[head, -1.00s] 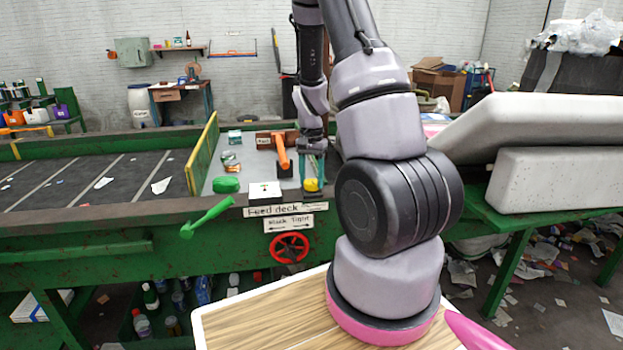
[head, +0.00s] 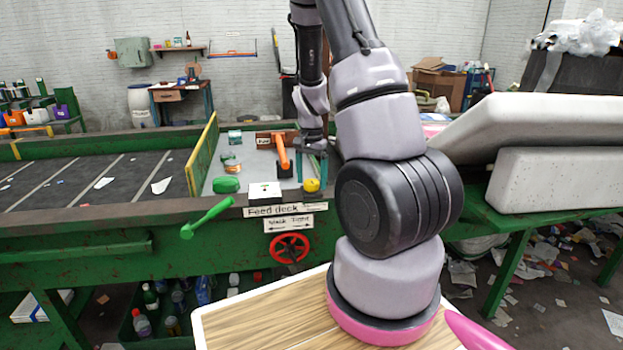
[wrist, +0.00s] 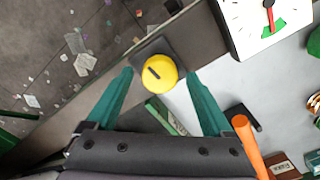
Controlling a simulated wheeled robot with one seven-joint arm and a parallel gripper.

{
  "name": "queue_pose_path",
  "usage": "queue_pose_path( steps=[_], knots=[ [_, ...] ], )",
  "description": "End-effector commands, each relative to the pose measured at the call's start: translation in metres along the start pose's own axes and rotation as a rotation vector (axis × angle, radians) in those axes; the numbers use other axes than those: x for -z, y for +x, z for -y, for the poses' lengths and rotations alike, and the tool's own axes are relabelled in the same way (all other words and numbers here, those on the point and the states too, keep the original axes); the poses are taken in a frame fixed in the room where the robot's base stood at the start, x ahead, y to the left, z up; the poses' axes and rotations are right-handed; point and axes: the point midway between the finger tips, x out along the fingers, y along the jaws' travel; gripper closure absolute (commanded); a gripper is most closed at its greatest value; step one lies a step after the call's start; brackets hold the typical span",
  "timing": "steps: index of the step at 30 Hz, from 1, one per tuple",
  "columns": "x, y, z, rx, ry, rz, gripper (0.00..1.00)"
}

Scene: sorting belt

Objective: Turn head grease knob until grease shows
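The yellow knob (wrist: 160,73) is round with a dark slot mark and sits on a dark square base at the deck edge in the wrist view. It also shows in the head view (head: 311,185). My gripper (wrist: 161,80) is open, with one teal finger to each side of the knob and visible gaps between. In the head view my gripper (head: 312,170) is just above and behind the knob. No grease can be made out around it.
A white dial (wrist: 268,22) with a red needle over a green sector stands close by. An orange lever (wrist: 245,140) lies near the right finger. A green lever (head: 207,218) and red handwheel (head: 289,248) are on the deck's front.

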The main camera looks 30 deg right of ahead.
Motion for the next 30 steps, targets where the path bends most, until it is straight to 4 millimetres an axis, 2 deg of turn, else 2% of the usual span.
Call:
queue_pose_path(
  steps=[8, 11, 21, 25, 30],
  knots=[
    [0.000, -0.004, 0.000, 0.000, -0.001, 0.001, 0.14],
    [0.000, -0.015, 0.001, 0.003, -0.002, -0.002, 0.14],
    [0.000, -0.082, 0.001, 0.004, -0.002, -0.002, 0.14],
    [0.000, -0.099, 0.001, 0.002, -0.001, -0.001, 0.14],
    [0.000, -0.107, 0.000, 0.000, 0.000, 0.001, 0.14]
  ],
)
